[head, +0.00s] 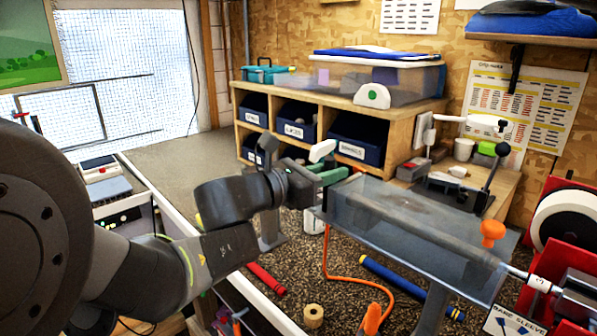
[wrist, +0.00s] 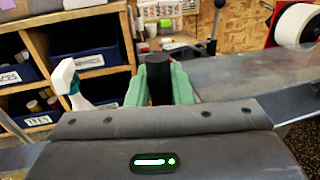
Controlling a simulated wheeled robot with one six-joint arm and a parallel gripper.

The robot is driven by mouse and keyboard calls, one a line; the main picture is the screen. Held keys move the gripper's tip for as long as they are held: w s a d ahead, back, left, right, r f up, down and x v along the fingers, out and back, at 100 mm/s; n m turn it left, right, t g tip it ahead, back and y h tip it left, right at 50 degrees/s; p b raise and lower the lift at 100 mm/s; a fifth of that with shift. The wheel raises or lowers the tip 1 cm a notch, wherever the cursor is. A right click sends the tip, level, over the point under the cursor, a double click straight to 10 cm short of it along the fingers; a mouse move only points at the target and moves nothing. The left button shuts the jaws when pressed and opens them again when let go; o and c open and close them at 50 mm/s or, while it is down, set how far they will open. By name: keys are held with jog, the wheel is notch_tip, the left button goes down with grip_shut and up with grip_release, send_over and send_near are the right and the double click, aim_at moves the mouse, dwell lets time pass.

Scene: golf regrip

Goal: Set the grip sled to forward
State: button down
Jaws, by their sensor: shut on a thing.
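My gripper (head: 325,174), with green fingers, is at the near left end of a long grey metal tray (head: 415,222) on legs. In the wrist view the fingers (wrist: 158,88) are shut on a black upright handle (wrist: 158,70), one finger on each side. It seems to be the grip sled's handle, but my gripper hides its lower part and most of the sled. The sled's setting cannot be read. An orange knob (head: 492,232) stands at the tray's right end.
A wooden cubby shelf (head: 285,152) with blue bins stands behind. A white-and-green spray bottle (wrist: 68,82) is left of the handle in the wrist view. A red machine with a white roll (head: 562,222) is at the right. An orange hose (head: 350,280) hangs below the tray.

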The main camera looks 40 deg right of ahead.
jog(key=c, duration=1.3)
grip_release()
jog(key=shift+c, duration=0.2)
jog(key=w+a, duration=0.1)
jog(key=a, duration=1.2)
jog(key=shift+w+a+b, duration=0.25)
jog(key=shift+a+b, duration=0.1)
jog(key=shift+s+d+p, duration=0.1)
jog(key=shift+s+d, duration=0.1)
jog(key=shift+d, duration=1.95)
jog(key=shift+s+d+p, duration=0.1)
jog(key=shift+s+d, duration=0.15)
jog(key=shift+d, duration=1.85)
jog(key=shift+s+d+p, duration=0.1)
jog(key=shift+s+d, duration=0.1)
jog(key=shift+d, duration=1.95)
